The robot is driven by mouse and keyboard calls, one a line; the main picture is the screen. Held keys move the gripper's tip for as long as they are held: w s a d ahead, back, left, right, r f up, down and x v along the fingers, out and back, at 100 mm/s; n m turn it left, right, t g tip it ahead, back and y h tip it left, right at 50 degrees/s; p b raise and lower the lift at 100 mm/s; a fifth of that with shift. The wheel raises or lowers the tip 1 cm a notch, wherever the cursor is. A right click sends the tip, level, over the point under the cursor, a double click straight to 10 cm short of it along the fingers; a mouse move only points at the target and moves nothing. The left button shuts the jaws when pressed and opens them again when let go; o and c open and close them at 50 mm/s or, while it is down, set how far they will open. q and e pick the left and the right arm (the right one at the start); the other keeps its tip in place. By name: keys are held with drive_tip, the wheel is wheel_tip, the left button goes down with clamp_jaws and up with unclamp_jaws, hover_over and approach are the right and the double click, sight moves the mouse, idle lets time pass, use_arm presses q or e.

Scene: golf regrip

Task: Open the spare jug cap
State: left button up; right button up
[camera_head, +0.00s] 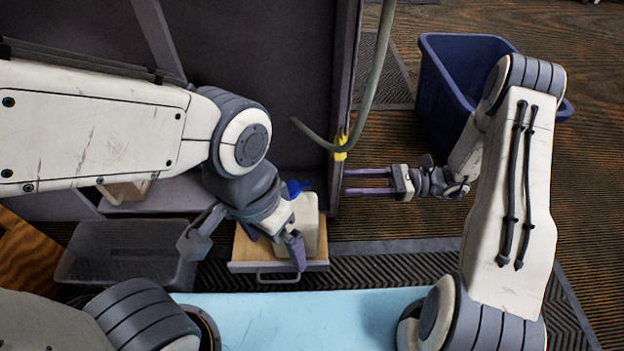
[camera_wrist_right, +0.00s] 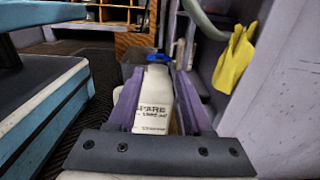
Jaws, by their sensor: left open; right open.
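The white spare jug (camera_head: 309,228) has a blue cap (camera_head: 293,187) on it and stands at the wooden drawer. In the right wrist view the jug (camera_wrist_right: 154,105) is upright, with "SPARE" lettering and the blue cap (camera_wrist_right: 158,58) on top. My left gripper (camera_head: 246,247) is open over the drawer, one finger in front of the jug's left side; contact cannot be told. My right gripper (camera_head: 347,181) is open and empty to the right of the jug, pointing left at it. In its wrist view the fingers frame the jug. My left arm hides part of the cap area.
The pulled-out wooden drawer (camera_head: 241,253) is under the jug. A grey hose (camera_head: 372,85) hangs above my right gripper, near a yellow cloth (camera_wrist_right: 234,58). A clear grey bin (camera_head: 118,252) stands left, a blue bin (camera_head: 440,100) at back right. A light-blue surface (camera_head: 300,318) lies in front.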

sight(309, 184)
drive_tip(key=a+b, duration=0.5)
drive_tip(key=a, duration=0.4)
drive_tip(key=shift+w+f, duration=0.1)
drive_tip(key=shift+a, duration=0.5)
clamp_jaws()
idle(0.8)
